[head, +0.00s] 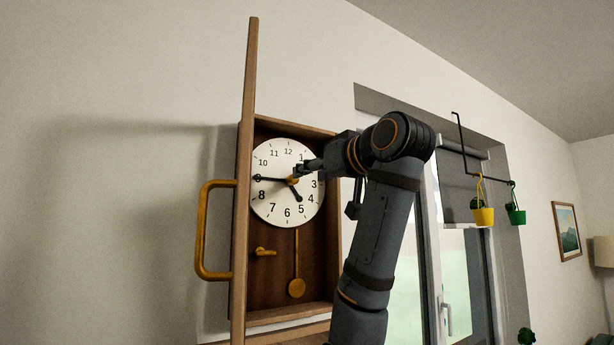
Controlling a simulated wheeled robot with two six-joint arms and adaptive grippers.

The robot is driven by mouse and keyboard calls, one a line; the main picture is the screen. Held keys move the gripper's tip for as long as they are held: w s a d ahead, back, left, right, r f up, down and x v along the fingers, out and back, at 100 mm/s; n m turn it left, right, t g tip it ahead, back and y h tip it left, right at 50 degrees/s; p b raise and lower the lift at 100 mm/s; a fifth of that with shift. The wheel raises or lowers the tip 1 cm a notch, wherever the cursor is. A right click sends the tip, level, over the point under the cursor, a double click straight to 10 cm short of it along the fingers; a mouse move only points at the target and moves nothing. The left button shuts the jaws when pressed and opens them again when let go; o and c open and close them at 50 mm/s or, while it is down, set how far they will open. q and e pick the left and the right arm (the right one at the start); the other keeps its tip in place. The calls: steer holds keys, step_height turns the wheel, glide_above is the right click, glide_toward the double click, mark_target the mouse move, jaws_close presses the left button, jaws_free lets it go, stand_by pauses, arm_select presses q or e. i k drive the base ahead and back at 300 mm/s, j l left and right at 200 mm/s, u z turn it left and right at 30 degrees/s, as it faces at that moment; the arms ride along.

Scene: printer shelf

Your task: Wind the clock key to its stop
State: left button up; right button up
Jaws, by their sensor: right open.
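The wall clock has a wooden case (334,240) with a white dial (270,205). Its door (245,150) stands open, seen almost edge-on. My right gripper (298,175) is open in front of the dial, close to its centre. A small yellow piece (292,181) shows at the dial's centre beside the fingertips; I cannot tell if it is the key or the hub of the hands, or whether the fingers touch it. A yellow lever-like piece (265,252) sits in the lower case, left of the pendulum (297,288). My left gripper is out of view.
A large yellow handle (202,230) sticks out left from the door. To the right are a window (455,270) and a black bracket (462,135) with a yellow pot (483,216) and a green pot (516,215). The wall left of the door is clear.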

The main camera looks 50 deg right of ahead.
mark_target(260, 252)
steer(key=k+j, duration=0.25)
steer(key=k, duration=0.25)
steer(key=k+j, duration=0.2)
steer(key=k, duration=0.25)
